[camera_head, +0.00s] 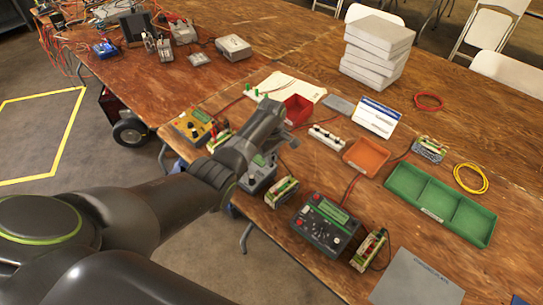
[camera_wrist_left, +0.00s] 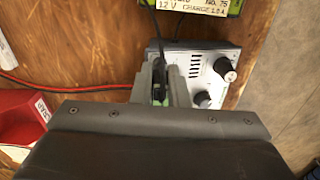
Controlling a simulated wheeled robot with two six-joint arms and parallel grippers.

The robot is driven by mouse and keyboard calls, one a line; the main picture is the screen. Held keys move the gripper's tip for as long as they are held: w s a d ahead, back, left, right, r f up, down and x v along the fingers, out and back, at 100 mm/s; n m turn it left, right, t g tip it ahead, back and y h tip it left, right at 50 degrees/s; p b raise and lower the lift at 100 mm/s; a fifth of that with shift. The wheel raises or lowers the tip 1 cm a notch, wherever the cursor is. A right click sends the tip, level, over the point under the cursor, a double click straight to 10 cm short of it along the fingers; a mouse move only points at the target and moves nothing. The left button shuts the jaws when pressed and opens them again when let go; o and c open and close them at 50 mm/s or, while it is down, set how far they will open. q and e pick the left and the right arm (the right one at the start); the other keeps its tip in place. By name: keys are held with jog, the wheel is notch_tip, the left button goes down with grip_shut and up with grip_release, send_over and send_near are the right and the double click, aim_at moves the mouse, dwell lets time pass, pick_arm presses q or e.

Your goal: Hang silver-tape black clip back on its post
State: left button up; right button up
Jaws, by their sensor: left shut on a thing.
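My left gripper (camera_head: 272,143) is over the front part of the brown table, just above a grey charger (camera_head: 259,178). In the left wrist view its two grey fingers (camera_wrist_left: 160,78) are shut on a black clip (camera_wrist_left: 158,72), with a black cable running up from it. No silver tape can be made out on the clip. The charger's vented face and knobs (camera_wrist_left: 208,78) lie right beside and beyond the fingers. The clip's post cannot be made out; the gripper covers part of the charger. My right gripper is out of view.
A battery (camera_head: 282,191) stands beside the charger; its label shows in the wrist view (camera_wrist_left: 195,5). A black charger (camera_head: 324,225), red bin (camera_head: 298,110), orange tray (camera_head: 365,157) and green tray (camera_head: 440,203) crowd nearby. A red cable (camera_wrist_left: 60,88) crosses the table.

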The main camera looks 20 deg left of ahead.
pick_arm(q)
jog(key=o, duration=0.8)
jog(key=shift+o, duration=0.2)
jog(key=shift+o, duration=1.1)
jog(key=shift+r+p, duration=3.75)
jog(key=shift+p, duration=0.35)
